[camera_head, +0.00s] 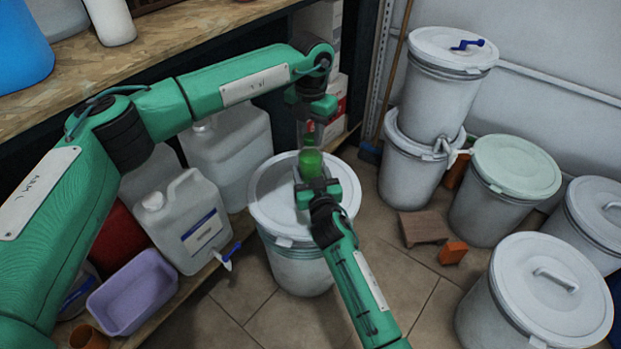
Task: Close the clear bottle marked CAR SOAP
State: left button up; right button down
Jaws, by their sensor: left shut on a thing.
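The small clear bottle (311,160) with green contents is upright in front of the drum lid in the middle of the view. No lettering on it is readable. My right gripper (317,186) comes from below and is closed around the bottle's lower part, hiding its base. My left gripper (309,125) comes down from above, in line with the bottle's top. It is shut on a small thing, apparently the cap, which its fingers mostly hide. I cannot tell whether that thing touches the bottle's neck.
A white lidded drum (265,205) stands directly behind the grippers. A white canister (187,222) and a purple tub (134,291) are on the low shelf at left.

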pick_arm(q)
jog(key=m, duration=0.4)
jog(key=shift+m, duration=0.4)
jog(key=m, duration=0.4)
jog(key=o, duration=1.1)
jog(key=shift+r, duration=2.25)
jog(key=shift+c, duration=0.3)
